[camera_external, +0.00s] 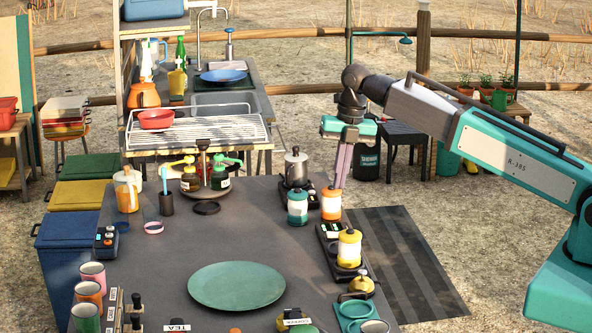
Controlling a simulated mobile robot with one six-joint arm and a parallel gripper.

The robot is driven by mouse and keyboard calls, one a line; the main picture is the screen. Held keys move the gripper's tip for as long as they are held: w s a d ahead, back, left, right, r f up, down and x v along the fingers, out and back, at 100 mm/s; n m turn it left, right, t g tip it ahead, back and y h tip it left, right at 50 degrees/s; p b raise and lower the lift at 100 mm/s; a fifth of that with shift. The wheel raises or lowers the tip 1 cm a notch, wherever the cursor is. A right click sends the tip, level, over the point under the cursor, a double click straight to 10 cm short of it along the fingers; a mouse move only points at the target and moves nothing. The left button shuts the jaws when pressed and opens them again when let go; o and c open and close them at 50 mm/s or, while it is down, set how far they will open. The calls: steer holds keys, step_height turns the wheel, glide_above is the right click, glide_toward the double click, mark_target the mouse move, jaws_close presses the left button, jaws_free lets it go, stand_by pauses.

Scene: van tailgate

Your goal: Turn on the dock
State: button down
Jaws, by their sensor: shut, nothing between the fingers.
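My gripper (339,184) points down near the right edge of the grey table (195,250). Its pinkish fingers are together and empty, just behind the orange canister (331,204). A long black dock-like base (327,237) with small light-coloured parts on top lies along the table's right edge, and a yellow canister (349,247) stands at its front part. Another black base (283,188) carries a metal moka pot (296,168). A small box with coloured buttons (106,240) sits at the left edge. I cannot tell for certain which is the dock, or whether any is on.
A teal canister (297,207) stands left of the orange one. A green plate (237,287) lies mid-table. A round tray (205,186) holds bottles behind it. A brass kettle-like pot (361,285) stands at the front right.

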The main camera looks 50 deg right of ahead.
mark_target(330, 233)
steer(key=shift+w+a+f+p, duration=0.2)
steer(key=shift+f+p, duration=0.35)
steer(key=shift+f, duration=1.45)
steer(key=shift+w+a+f+p, duration=0.2)
steer(key=shift+f+p, duration=0.3)
steer(key=shift+f, duration=1.55)
steer(key=shift+w+a+f+p, duration=0.2)
steer(key=shift+f+p, duration=0.35)
steer(key=shift+f, duration=1.45)
steer(key=shift+w, duration=0.1)
